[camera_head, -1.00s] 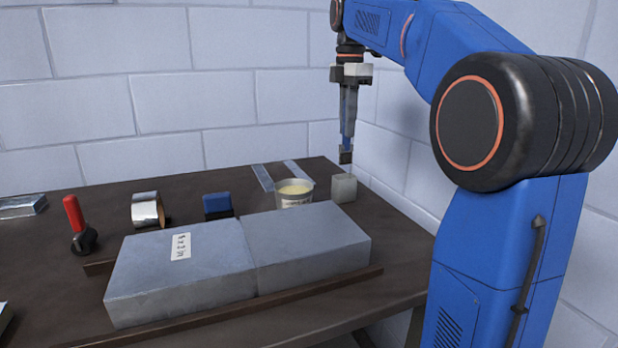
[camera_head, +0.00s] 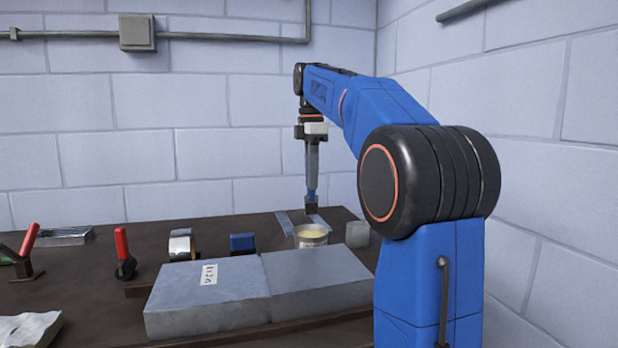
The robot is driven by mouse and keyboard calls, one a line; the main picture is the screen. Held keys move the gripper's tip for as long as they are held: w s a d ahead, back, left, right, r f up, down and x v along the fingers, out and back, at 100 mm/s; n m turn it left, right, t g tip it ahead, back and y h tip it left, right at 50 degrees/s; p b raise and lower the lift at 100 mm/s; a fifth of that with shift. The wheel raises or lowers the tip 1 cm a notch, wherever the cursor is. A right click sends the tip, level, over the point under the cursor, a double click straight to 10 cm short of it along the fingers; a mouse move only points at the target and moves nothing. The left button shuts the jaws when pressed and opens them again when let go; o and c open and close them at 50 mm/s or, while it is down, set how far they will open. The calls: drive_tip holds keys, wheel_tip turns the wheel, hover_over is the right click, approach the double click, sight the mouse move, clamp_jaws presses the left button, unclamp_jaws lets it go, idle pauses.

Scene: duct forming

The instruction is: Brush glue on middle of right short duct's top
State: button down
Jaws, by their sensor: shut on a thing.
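Two grey ducts lie end to end on the dark table: the left duct (camera_head: 208,291) with a white label, and the right short duct (camera_head: 318,277), whose top is bare and shows no glue. My gripper (camera_head: 312,172) points down and is shut on a brush (camera_head: 311,196) with a dark tip. The brush hangs upright, its tip just above the glue pot (camera_head: 310,240) in the picture. The pot is open with pale yellow glue and stands behind the right duct. Whether the tip is over the pot or behind it, I cannot tell.
A grey block (camera_head: 357,234) stands right of the pot. Flat metal strips (camera_head: 285,222) lie behind the pot. Walls close off the back and right.

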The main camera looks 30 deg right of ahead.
sight(312, 202)
wheel_tip(312, 202, down, 2)
drive_tip(key=shift+a+f, duration=0.1)
drive_tip(key=shift+f, duration=1.7)
drive_tip(key=shift+f, duration=0.6)
idle(1.1)
drive_tip(key=shift+r, duration=3.55)
